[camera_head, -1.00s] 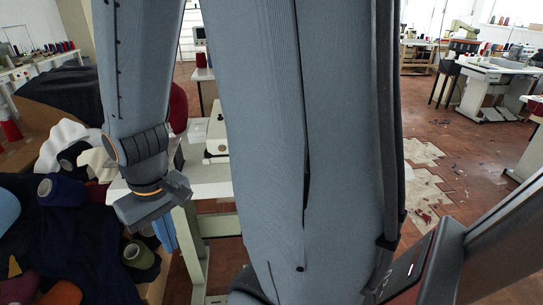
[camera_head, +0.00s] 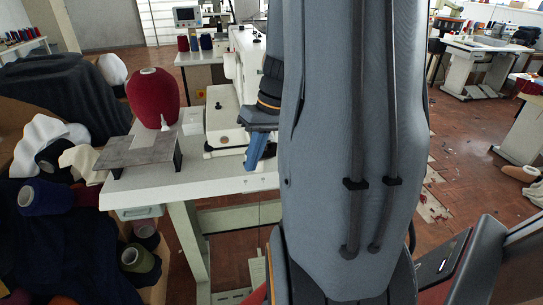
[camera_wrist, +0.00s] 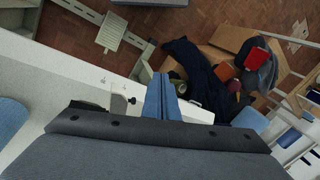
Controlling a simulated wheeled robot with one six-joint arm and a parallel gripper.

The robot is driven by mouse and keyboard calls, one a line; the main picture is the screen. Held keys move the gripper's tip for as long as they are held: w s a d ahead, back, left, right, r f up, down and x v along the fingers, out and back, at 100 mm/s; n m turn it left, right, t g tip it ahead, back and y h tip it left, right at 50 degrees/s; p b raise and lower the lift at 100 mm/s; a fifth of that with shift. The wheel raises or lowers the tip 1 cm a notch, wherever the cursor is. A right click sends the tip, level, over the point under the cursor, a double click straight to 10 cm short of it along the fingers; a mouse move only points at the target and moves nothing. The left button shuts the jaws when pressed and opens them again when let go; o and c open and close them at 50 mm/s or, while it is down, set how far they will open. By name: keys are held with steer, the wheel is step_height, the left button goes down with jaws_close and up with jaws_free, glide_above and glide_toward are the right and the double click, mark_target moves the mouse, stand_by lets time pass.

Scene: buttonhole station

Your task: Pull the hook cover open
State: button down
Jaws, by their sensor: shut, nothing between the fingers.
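The white buttonhole machine (camera_head: 226,122) stands on a white table (camera_head: 190,185) in the head view, partly hidden by my arm. I cannot clearly make out the hook cover on it. My gripper (camera_head: 254,163) has blue fingers pointing down at the right of the machine's base, over the table. I cannot tell whether they touch anything. In the wrist view my gripper (camera_wrist: 160,80) shows its blue fingers together and empty, at the table's edge. A small clear and grey part with a dark knob (camera_wrist: 132,100) sits just left of the fingers there.
A large red thread cone (camera_head: 153,97) and a grey plate on legs (camera_head: 138,152) stand on the table's left. Dark cloth and several spools (camera_head: 45,197) fill the far left.

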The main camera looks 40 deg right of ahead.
steer(key=s+d+r+t+y, duration=0.1)
steer(key=d+r+t, duration=0.1)
steer(key=d, duration=0.7)
steer(key=s+d+r+t, duration=0.1)
steer(key=s+d+t, duration=0.15)
steer(key=d, duration=0.55)
steer(key=w+a+f+p, duration=0.2)
steer(key=w+a+f, duration=0.4)
steer(key=a+f, duration=0.1)
steer(key=shift+w+a+f+p, duration=0.15)
steer(key=shift+w+f+p, duration=0.05)
steer(key=shift+f+p, duration=0.25)
